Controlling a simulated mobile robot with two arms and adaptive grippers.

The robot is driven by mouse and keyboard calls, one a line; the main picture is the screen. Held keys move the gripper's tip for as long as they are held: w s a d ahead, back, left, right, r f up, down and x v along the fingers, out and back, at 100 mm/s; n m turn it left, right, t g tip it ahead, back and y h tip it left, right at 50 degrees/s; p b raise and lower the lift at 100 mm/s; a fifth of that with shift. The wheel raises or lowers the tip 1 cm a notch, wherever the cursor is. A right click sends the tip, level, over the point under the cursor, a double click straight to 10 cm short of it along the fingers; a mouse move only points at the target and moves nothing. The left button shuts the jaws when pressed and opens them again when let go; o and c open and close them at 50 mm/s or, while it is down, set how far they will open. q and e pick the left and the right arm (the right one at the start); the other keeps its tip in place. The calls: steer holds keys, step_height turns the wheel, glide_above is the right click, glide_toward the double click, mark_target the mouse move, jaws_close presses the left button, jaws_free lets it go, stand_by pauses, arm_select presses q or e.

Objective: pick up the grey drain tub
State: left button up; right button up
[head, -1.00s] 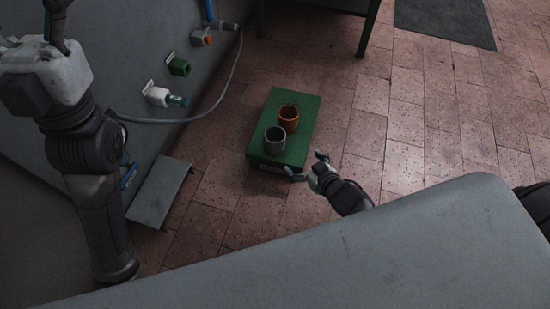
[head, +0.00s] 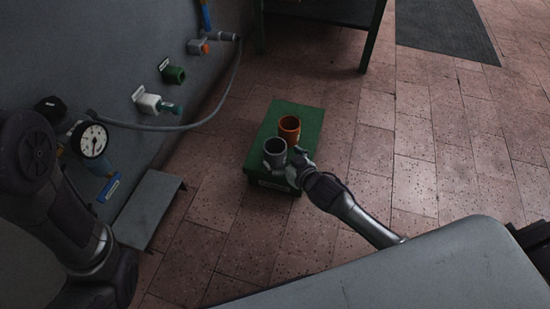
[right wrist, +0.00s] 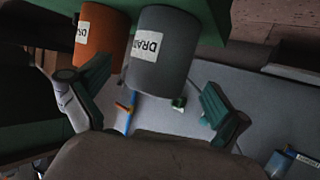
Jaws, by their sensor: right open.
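The grey drain tub (head: 275,151) stands upright on the near part of a green box (head: 297,113). In the right wrist view the tub (right wrist: 163,50) shows a white label that begins "DRA". My right gripper (head: 284,163) is open at the near right side of the tub. In the right wrist view its two green-padded fingers (right wrist: 155,103) are spread to either side, with the tub ahead of the gap. I cannot tell whether they touch it. My left arm is at the left of the head view, with its gripper out of view.
An orange tub (head: 289,128) stands just behind the grey one. A pressure gauge (head: 93,140), a white fitting (head: 149,102), a green fitting (head: 174,74) and a hose (head: 215,112) are on the left wall panel. Tiled floor right of the box is clear.

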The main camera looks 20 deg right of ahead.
mark_target(281, 159)
steer(key=b+x, duration=0.3)
steer(key=shift+w+f, duration=0.2)
steer(key=shift+f, duration=0.25)
steer(key=shift+w+a+b, duration=0.15)
steer(key=shift+w+b, duration=0.15)
steer(key=shift+w, duration=0.1)
steer(key=c, duration=1.1)
